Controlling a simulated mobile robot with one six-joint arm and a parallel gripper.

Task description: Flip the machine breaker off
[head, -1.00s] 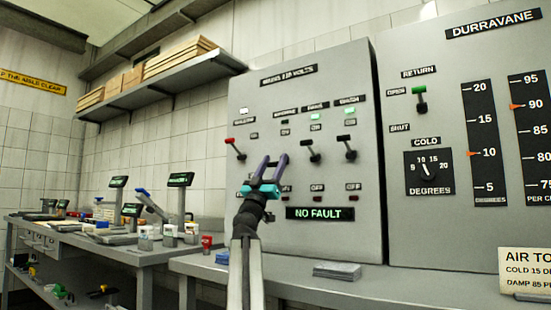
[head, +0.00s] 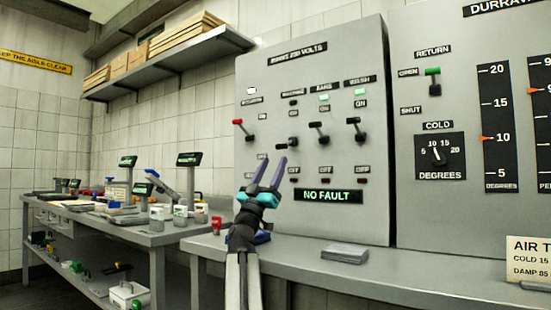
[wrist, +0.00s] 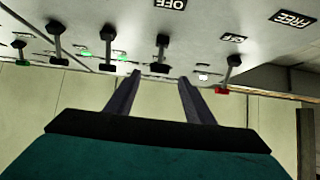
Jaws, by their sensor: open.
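The grey breaker panel (head: 350,225) has a row of levers. The lever under the label that seems to read MACHINE (head: 287,143) has a dark knob pointing out and slightly down, lower than the two dark levers to its right. Its lamp (head: 293,102) is dark. An OFF label (head: 293,170) sits below it. My gripper (head: 272,163) is open and empty, below this lever and apart from it in the head view. In the wrist view, the lever (wrist: 162,47) shows beyond and between my open fingertips (wrist: 160,78).
A red-knobbed lever (head: 240,126) is close on the left. Two dark levers (head: 316,132) (head: 354,128) to the right point up, with green lamps lit. A NO FAULT display (head: 328,196) is below. A bench (head: 400,262) with a grey stack (head: 344,253) runs underneath.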

